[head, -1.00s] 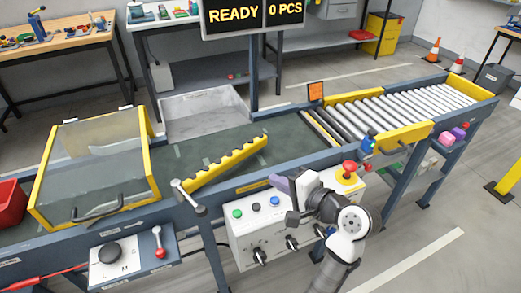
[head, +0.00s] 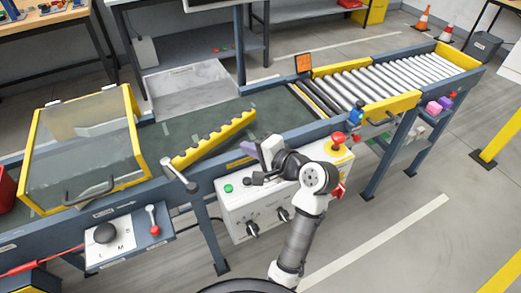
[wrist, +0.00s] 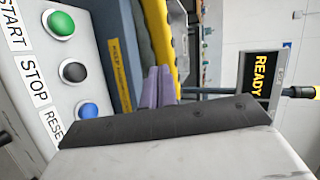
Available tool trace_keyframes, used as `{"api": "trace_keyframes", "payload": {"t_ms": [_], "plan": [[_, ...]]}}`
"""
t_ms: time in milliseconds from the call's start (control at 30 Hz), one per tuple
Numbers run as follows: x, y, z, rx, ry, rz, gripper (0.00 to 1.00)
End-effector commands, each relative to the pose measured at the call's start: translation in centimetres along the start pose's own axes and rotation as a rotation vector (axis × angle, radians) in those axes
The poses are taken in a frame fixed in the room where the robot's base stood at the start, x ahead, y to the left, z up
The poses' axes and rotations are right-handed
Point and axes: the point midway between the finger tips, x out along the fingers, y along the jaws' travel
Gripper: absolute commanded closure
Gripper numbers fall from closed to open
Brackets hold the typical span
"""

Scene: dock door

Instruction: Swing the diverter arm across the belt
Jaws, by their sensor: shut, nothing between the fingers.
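The diverter arm is a yellow scalloped bar (head: 213,139) lying slantwise over the dark green belt (head: 185,132), from the near edge toward the middle. A grey crank handle with a pale knob (head: 180,175) stands at its near left end, on the belt's near rail. My gripper (head: 248,143) has purple fingers, shut and empty, above the control box near the belt's near rail. It is right of the crank handle and apart from it. In the wrist view the fingers (wrist: 158,88) show beside the yellow bar (wrist: 160,45); the crank handle is not clearly seen there.
The control box (head: 240,215) with buttons, knobs and a red emergency stop (head: 338,138) is below my gripper. A clear yellow-framed guard (head: 85,150) covers the belt at left. Rollers (head: 385,80) lie at right. A lever panel (head: 125,238) hangs at front left.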

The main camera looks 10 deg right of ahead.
Motion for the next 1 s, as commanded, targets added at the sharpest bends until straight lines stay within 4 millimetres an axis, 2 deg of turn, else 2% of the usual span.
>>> {"api": "trace_keyframes", "payload": {"t_ms": [33,200,400,1000], "plan": [[1.2,-0.1,0.1,0.001,-0.005,0.001,1.0],[4.3,-0.5,0.1,-0.001,-0.003,0.0,1.0],[6.6,-1.1,0.0,0.0,0.0,0.001,1.0],[7.8,-1.6,-0.2,-0.009,-0.034,0.002,1.0]]}}
